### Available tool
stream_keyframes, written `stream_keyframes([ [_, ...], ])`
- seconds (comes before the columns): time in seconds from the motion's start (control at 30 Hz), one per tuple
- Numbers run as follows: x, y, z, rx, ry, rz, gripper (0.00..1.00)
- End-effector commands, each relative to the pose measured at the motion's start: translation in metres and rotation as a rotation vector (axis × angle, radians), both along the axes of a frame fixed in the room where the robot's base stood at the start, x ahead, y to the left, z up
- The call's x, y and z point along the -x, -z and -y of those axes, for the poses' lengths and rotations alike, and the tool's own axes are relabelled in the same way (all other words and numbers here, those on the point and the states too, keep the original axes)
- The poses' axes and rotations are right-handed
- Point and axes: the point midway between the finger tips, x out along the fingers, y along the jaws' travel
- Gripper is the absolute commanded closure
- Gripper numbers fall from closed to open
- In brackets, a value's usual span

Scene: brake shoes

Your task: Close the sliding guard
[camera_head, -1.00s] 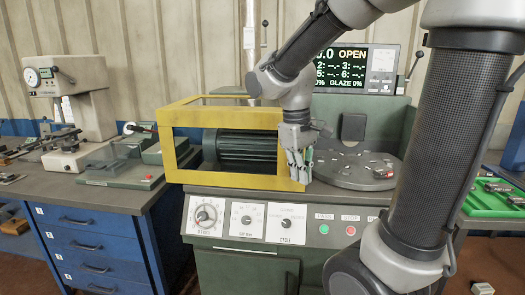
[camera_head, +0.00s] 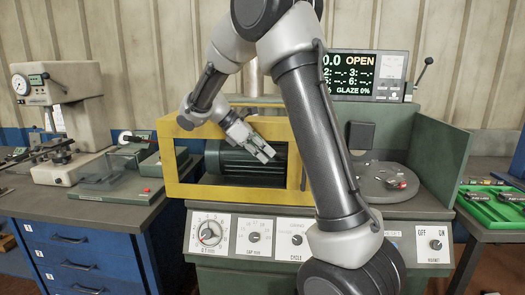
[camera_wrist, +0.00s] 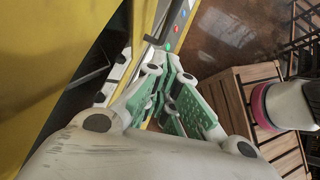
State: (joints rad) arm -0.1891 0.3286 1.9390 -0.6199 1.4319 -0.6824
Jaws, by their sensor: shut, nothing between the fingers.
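The sliding guard (camera_head: 180,190) is a yellow frame at the left of the green machine. It stands around a dark ribbed drum (camera_head: 230,160), and the round turntable (camera_head: 385,180) to its right is uncovered. The display (camera_head: 361,75) reads OPEN. My gripper (camera_head: 268,154) is shut and empty, in front of the guard's window and pointing down to the right. I cannot tell whether it touches the frame. My arm hides part of the area at the guard's right end. In the wrist view, yellow surfaces (camera_wrist: 50,60) lie left of my green-padded fingers (camera_wrist: 185,105).
Dials and buttons line the machine's front panel (camera_head: 253,238). A gauge stand (camera_head: 60,110) is on the blue drawer bench at left. A green tray (camera_head: 495,208) with parts is at right. The wrist view shows a wooden slatted object (camera_wrist: 250,95) below.

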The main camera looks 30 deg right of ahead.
Motion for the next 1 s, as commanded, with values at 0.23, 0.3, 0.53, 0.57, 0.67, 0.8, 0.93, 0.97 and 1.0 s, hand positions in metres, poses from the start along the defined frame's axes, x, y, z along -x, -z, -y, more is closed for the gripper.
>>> stream_keyframes([
  [0.23,0.017,0.039,0.035,0.0,0.004,-0.002,1.0],
  [0.3,0.022,0.044,0.045,0.0,0.004,-0.001,1.0],
  [0.53,0.033,0.043,0.07,-0.001,0.002,0.001,1.0],
  [0.57,0.033,0.043,0.072,-0.001,0.001,0.0,1.0],
  [0.67,0.035,0.043,0.075,-0.001,0.001,0.001,1.0],
  [0.8,0.035,0.043,0.075,-0.001,0.001,0.001,1.0],
  [0.93,0.035,0.043,0.075,-0.001,0.001,0.001,1.0],
  [0.97,0.035,0.043,0.075,-0.001,0.001,0.001,1.0],
  [1.0,0.035,0.043,0.075,-0.001,0.001,0.001,1.0],
])
